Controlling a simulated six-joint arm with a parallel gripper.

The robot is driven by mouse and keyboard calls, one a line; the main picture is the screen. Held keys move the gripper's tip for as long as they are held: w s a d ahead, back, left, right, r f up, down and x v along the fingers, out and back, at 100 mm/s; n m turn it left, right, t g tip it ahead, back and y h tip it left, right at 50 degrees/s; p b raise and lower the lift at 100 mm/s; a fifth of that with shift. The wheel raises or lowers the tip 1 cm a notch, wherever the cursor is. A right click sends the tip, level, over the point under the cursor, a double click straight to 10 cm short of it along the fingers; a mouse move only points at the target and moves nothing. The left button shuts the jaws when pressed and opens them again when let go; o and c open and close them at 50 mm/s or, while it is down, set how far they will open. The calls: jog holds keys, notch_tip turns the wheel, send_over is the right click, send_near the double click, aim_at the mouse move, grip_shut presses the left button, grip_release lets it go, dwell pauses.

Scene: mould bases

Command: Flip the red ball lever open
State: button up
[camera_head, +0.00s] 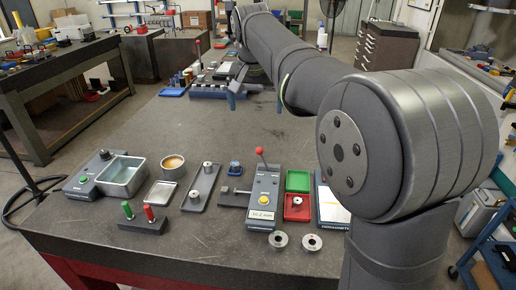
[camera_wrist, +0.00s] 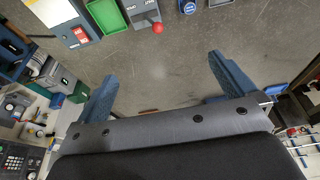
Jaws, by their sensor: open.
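The red ball lever (camera_head: 259,151) stands up from the far end of a grey device (camera_head: 264,190) with a yellow button, near the middle of the bench. Its ball tilts slightly toward the far side. In the wrist view the red ball (camera_wrist: 157,28) shows at the top, beyond my fingers, with the grey device (camera_wrist: 142,9) behind it. My gripper (camera_wrist: 160,70) is open, its two blue fingers wide apart with nothing between them. In the head view my gripper (camera_head: 254,97) hangs over the bench, beyond the lever and apart from it; the arm partly hides it.
Green and red trays (camera_head: 298,181) stand right of the lever device. A grey plate (camera_head: 201,188), a blue knob (camera_head: 235,168) and a metal tank (camera_head: 122,176) lie to the left. Two round metal parts (camera_head: 312,242) lie in front. The bench beyond the lever is mostly clear.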

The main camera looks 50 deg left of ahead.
jog(key=shift+v, duration=0.9)
